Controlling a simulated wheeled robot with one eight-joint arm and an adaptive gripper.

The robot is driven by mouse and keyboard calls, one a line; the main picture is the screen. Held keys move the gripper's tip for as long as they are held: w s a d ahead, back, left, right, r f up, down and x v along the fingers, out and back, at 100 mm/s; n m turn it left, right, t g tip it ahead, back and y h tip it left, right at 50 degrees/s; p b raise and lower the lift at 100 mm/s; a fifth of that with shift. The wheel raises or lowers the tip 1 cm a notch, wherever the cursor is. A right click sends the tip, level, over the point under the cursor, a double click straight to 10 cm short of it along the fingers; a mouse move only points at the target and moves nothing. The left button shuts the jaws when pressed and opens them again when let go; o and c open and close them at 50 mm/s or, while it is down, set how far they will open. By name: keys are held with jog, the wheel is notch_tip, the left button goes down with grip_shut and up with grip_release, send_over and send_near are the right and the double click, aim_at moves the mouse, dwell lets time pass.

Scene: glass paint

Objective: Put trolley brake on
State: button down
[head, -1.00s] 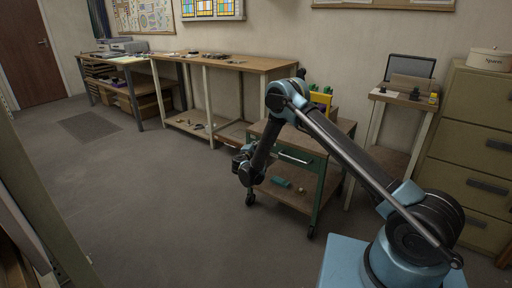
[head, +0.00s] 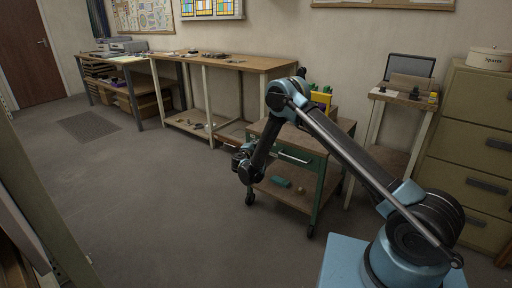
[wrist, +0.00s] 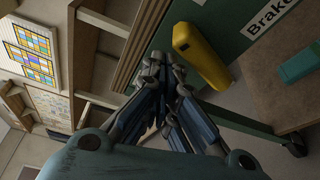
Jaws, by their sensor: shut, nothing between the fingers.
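The trolley (head: 318,182) has a green metal frame, a wooden top and a lower wooden shelf, and stands on casters. In the wrist view a yellow lever (wrist: 201,56) sits on its green side, beside a white label reading "Brake" (wrist: 268,14). The lever is hidden behind my arm in the head view. My gripper (wrist: 162,68) is shut and empty, with its fingertips close to the left of the lever in the wrist view. I cannot tell whether they touch it. In the head view my arm's end hangs at the trolley's left side.
A teal block (head: 281,182) and a small ball (head: 301,190) lie on the lower shelf. A long workbench (head: 225,62) stands behind to the left, and a filing cabinet (head: 474,150) at the right. The floor (head: 150,200) left of the trolley is clear.

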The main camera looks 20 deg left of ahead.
jog(key=s+a, duration=0.2)
jog(key=s, duration=0.7)
jog(key=shift+s+a+f, duration=0.15)
jog(key=shift+s+a, duration=0.15)
jog(key=shift+a, duration=0.1)
